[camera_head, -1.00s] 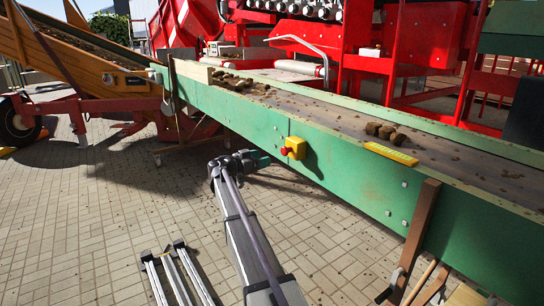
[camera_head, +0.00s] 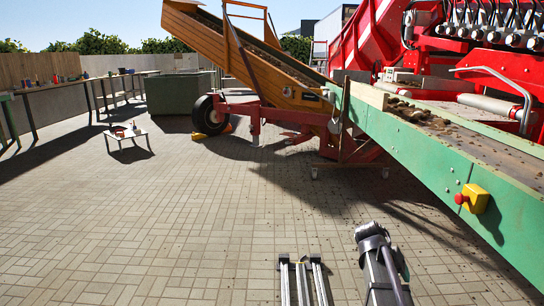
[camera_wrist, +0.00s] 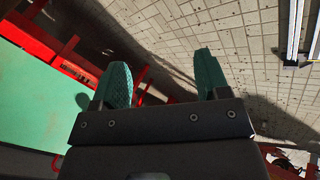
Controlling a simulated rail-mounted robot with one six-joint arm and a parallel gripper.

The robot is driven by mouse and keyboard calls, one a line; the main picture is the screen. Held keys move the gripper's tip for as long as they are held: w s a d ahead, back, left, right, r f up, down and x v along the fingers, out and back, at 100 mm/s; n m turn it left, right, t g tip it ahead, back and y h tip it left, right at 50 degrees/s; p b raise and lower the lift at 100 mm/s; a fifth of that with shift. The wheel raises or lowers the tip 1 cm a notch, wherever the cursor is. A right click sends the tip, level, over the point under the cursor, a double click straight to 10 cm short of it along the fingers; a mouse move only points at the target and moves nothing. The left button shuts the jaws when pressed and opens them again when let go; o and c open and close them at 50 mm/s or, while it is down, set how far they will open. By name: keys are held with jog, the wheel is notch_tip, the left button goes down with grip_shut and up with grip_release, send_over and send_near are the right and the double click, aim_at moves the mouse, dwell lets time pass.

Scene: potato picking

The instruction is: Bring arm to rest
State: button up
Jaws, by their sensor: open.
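My gripper (camera_wrist: 163,82) shows in the wrist view with its two green textured fingers spread apart and nothing between them. It is open. Beyond the fingers are the paved floor and red metal framing, with a green panel at the left. In the head view my arm is folded low at the bottom, right of centre, over the paving. The gripper's fingers cannot be made out there. The arm stands apart from the green conveyor (camera_head: 420,150).
Potatoes or clods (camera_head: 408,108) lie on the conveyor belt. A yellow box with a red button (camera_head: 473,198) is on its side. An orange elevator (camera_head: 240,55) with a wheel (camera_head: 208,114) stands behind. A small table (camera_head: 128,134) is at the left. The paving (camera_head: 150,220) between is mostly clear.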

jog(key=s+a+f+n+y, duration=0.3)
jog(key=s+a+n+y, duration=0.3)
jog(key=s+a, duration=1.25)
notch_tip(320, 180, up, 30)
jog(key=w+a+p, duration=0.1)
jog(key=w+p, duration=0.1)
jog(key=p, duration=2.8)
jog(key=shift+r+m, duration=0.2)
jog(key=shift+m, duration=0.1)
